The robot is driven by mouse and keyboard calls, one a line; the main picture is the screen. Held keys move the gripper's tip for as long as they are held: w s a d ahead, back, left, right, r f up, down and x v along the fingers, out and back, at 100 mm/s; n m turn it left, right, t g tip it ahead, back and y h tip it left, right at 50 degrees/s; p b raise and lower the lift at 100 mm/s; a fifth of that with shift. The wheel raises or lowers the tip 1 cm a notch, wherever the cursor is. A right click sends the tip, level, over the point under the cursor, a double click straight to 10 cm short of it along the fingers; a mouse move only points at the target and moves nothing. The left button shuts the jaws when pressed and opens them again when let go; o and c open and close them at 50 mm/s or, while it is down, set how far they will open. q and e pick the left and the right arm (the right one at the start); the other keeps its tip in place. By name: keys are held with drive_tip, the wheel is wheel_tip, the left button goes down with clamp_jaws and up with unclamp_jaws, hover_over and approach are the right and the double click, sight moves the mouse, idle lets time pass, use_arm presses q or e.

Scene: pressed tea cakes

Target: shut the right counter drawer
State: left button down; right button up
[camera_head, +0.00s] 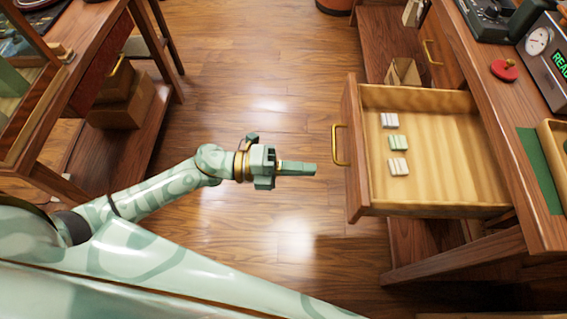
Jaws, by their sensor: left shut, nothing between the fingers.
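The right counter drawer (430,199) stands pulled out from the counter on the right. Its wooden front (350,150) faces left and carries a brass handle (335,146). Several small pale and green wrapped blocks (399,143) lie inside the drawer. My left gripper (312,169) is shut and empty. It points right, just left of the drawer front and slightly nearer than the handle, with a small gap in the picture. My right gripper is not in view.
The right counter (495,120) bears a scale-like device (545,52), a red knobbed object (505,70) and a green mat (541,165). Another drawer with a brass handle (432,53) sits further back. Bare wooden floor (255,70) lies between the counters.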

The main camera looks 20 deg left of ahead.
sight(351, 171)
use_arm(q)
drive_tip(key=x, duration=0.7)
drive_tip(key=shift+f+b, duration=0.1)
drive_tip(key=shift+b, duration=0.25)
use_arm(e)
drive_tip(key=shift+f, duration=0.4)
